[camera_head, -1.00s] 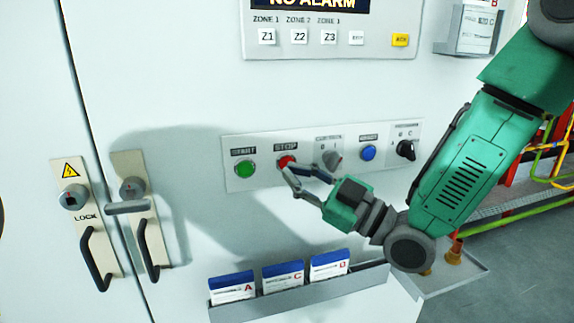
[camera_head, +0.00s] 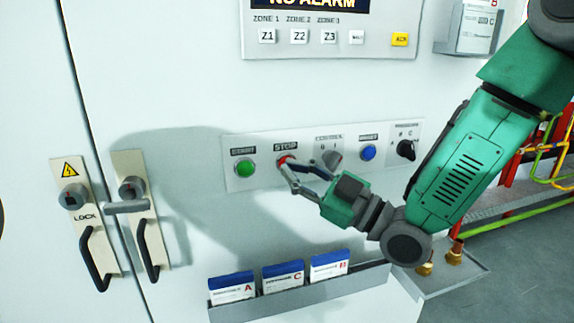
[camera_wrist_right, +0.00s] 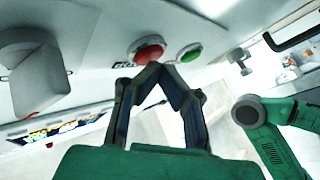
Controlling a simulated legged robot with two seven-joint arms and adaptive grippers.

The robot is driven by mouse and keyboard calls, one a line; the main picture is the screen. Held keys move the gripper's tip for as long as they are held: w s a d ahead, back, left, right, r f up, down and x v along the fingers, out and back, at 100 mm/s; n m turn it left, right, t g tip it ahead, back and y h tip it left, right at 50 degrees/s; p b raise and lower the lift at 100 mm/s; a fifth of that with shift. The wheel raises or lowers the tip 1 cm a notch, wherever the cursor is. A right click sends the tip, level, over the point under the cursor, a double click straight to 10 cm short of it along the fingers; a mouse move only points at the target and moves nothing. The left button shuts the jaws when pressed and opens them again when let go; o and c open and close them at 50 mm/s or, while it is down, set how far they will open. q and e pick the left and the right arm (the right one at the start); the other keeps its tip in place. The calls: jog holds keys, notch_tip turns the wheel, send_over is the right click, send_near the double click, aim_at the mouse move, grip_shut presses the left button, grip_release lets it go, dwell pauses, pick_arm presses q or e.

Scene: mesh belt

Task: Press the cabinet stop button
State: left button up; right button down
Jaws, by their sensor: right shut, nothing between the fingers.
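The red stop button (camera_head: 285,160) sits under its STOP label on the cabinet's button plate (camera_head: 262,176), just right of the green start button (camera_head: 244,168). My right gripper (camera_head: 285,168) is shut with nothing in it. Its fingertips are at the stop button and partly cover it in the head view. In the right wrist view the fingertips (camera_wrist_right: 153,68) meet at the lower edge of the red stop button (camera_wrist_right: 148,50); whether they touch it is hard to tell. My left gripper is not in view.
Right of the stop button are a grey selector knob (camera_head: 333,159), a blue button (camera_head: 368,153) and a black selector (camera_head: 405,150). A card holder (camera_head: 300,297) juts out below. Door handles (camera_head: 97,258) are at left. An alarm panel (camera_head: 375,42) is above.

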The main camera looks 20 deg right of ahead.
jog(key=shift+w, duration=0.4)
jog(key=shift+s, duration=0.15)
dwell(0.5)
jog(key=shift+s+b, duration=0.3)
jog(key=shift+s, duration=0.4)
jog(key=shift+s+d+b, duration=0.1)
jog(key=shift+s+b, duration=0.4)
jog(key=shift+s, duration=2)
